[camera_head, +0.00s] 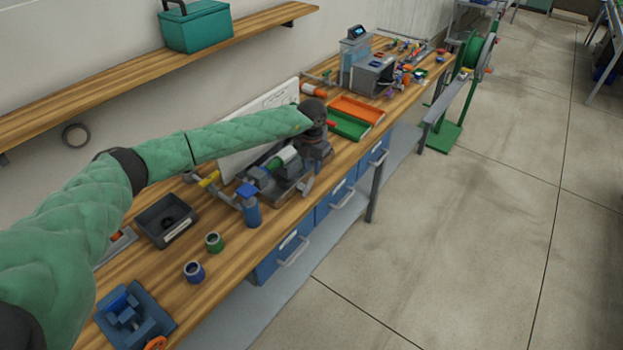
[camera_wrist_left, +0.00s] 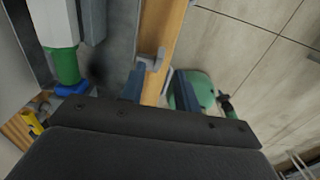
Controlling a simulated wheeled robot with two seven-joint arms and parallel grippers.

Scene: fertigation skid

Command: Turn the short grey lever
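The skid (camera_head: 288,182) stands on the wooden bench, with a white and green cylinder and blue fittings. A short grey lever (camera_head: 308,187) sticks out at its front right end. In the left wrist view the grey lever (camera_wrist_left: 152,60) shows over the bench edge, just ahead of the fingertips. My left gripper (camera_head: 315,152) is above the skid's right end, partly hidden by its own wrist. In the wrist view its two fingers (camera_wrist_left: 158,88) are apart, with nothing held between them. I cannot tell whether a finger touches the lever. My right gripper is not in view.
Green (camera_head: 348,124) and orange (camera_head: 357,109) trays lie beyond the gripper. Drawer handles stick out below the bench edge.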

